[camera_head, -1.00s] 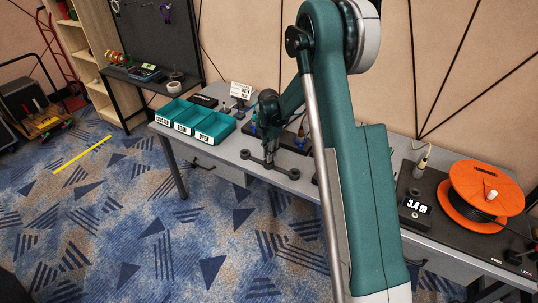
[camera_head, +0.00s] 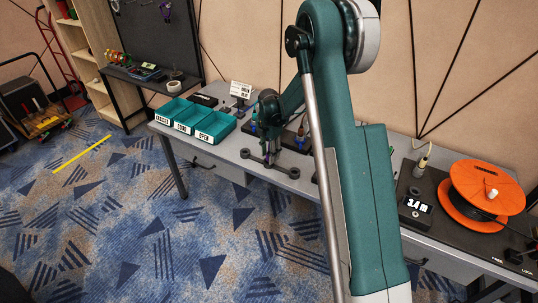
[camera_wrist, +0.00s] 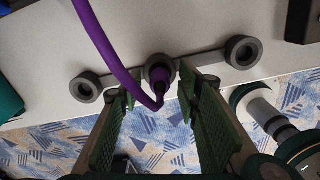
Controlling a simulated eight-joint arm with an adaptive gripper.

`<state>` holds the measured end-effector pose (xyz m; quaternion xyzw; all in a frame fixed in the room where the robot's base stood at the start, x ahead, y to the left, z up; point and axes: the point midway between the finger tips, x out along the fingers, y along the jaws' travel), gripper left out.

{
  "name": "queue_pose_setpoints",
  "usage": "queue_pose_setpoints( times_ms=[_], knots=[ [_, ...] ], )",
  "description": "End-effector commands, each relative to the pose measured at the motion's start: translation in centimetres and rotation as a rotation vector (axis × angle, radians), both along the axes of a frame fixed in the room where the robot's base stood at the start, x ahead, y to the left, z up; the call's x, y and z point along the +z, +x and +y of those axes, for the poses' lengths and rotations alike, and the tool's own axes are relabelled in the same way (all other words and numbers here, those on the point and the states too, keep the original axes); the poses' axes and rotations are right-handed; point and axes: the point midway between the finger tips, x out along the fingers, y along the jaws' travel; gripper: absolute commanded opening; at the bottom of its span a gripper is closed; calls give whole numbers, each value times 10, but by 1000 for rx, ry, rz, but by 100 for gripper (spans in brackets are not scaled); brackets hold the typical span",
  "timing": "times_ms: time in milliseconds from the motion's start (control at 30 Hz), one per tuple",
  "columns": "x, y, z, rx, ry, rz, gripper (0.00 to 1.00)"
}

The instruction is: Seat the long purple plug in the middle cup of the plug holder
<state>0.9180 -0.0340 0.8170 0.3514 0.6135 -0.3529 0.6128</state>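The plug holder is a dark bar with three round cups on the grey bench, seen in the wrist view with its left cup (camera_wrist: 87,87), middle cup (camera_wrist: 150,64) and right cup (camera_wrist: 243,52). The purple plug (camera_wrist: 158,76) stands at the middle cup, its back end toward the wrist camera; how deep it sits cannot be told. Its purple cable (camera_wrist: 97,36) loops up and left. My gripper (camera_wrist: 158,92) is open, one green-padded finger on each side of the plug, with gaps showing. In the head view, my gripper (camera_head: 267,155) is small and low over the holder (camera_head: 288,171).
Teal bins (camera_head: 214,127) stand left on the bench (camera_head: 225,155), with a small sign (camera_head: 241,90) behind them. An orange cable reel (camera_head: 487,188) and a length display (camera_head: 415,206) are at right. The bench's front edge is close to the holder.

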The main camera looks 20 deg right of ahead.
Motion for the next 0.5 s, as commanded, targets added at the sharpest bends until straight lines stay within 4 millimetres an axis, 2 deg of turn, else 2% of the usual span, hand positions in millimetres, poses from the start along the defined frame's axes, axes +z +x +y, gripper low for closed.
queue_pose_setpoints(
  times_ms=[267, 500],
  knots=[
    [3, 0, 0, 0, 0, 0, 34],
    [20, 0, 0, 0, 0, 0, 34]
  ],
)
